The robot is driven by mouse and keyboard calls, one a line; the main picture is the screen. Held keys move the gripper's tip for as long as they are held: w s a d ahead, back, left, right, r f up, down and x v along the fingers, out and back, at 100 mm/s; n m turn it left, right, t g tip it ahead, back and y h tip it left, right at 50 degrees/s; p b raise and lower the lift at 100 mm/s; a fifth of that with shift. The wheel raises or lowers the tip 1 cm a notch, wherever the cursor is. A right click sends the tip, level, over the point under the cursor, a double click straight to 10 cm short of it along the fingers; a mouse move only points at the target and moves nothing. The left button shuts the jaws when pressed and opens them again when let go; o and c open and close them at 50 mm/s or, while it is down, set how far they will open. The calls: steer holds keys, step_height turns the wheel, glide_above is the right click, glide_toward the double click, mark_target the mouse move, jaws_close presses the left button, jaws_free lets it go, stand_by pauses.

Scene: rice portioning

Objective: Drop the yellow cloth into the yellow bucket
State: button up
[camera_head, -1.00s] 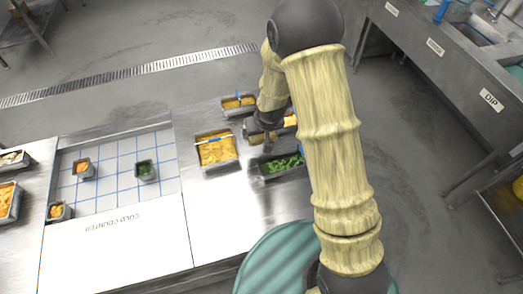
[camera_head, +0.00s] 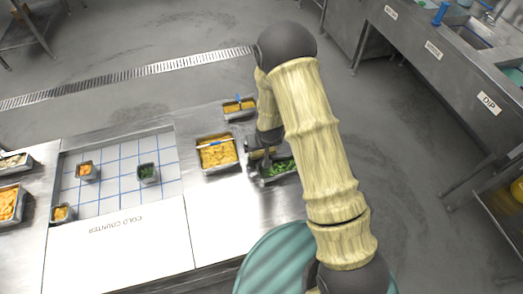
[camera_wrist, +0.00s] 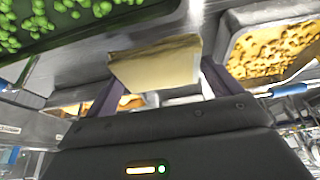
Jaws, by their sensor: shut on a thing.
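The yellow cloth (camera_wrist: 155,66) shows in the wrist view as a pale yellow folded piece between the two fingers. My gripper (camera_wrist: 158,72) is shut on it. In the head view my gripper (camera_head: 257,168) is over the steel counter, at the left end of the tray of green food, and the cloth cannot be made out there. A yellow rounded thing (camera_head: 518,190), cut off by the right edge of the head view, sits low under the sink counter; it may be the yellow bucket, but too little shows to tell.
A tray of green food (camera_head: 283,167) and a tray of yellow food (camera_head: 217,153) stand close to my gripper. A smaller tray (camera_head: 240,107) is behind them. A teal round thing (camera_head: 275,262) is at the front. Grey floor lies between the counter and the sink counter (camera_head: 440,70).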

mark_target(261, 151)
steer(key=shift+f+p, duration=0.5)
steer(key=shift+f, duration=1.3)
steer(key=shift+f, duration=0.15)
steer(key=o, duration=0.8)
steer(key=shift+r, duration=0.25)
steer(key=b+v, duration=0.3)
steer(key=v, duration=0.9)
steer(key=shift+f, duration=0.15)
